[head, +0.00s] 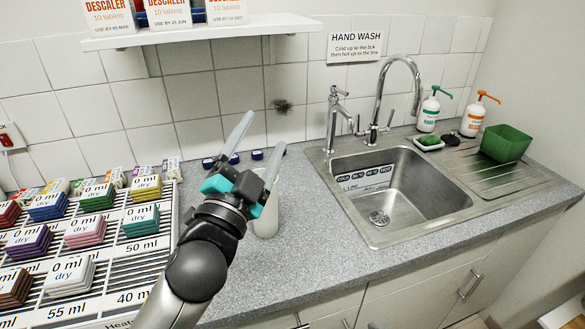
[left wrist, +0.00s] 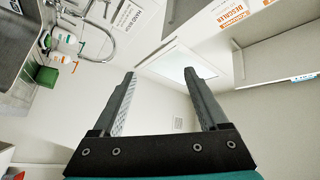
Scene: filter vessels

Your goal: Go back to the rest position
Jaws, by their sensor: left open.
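My left gripper (head: 257,150) is raised above the grey counter in the middle of the head view, with its two fingers apart and nothing between them. In the left wrist view its fingers (left wrist: 160,100) also stand apart and empty, against the wall and ceiling. A pale cylindrical vessel (head: 267,218) stands on the counter behind the gripper and is partly hidden by it. My right gripper is in neither view.
A rack (head: 100,275) of labelled coloured blocks fills the left side. A steel sink (head: 385,200) with taps is at the right, with pump bottles (head: 428,112) and a green tub (head: 506,143) beyond. A shelf (head: 200,35) with descaler boxes hangs above. The counter (head: 290,265) is clear in front.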

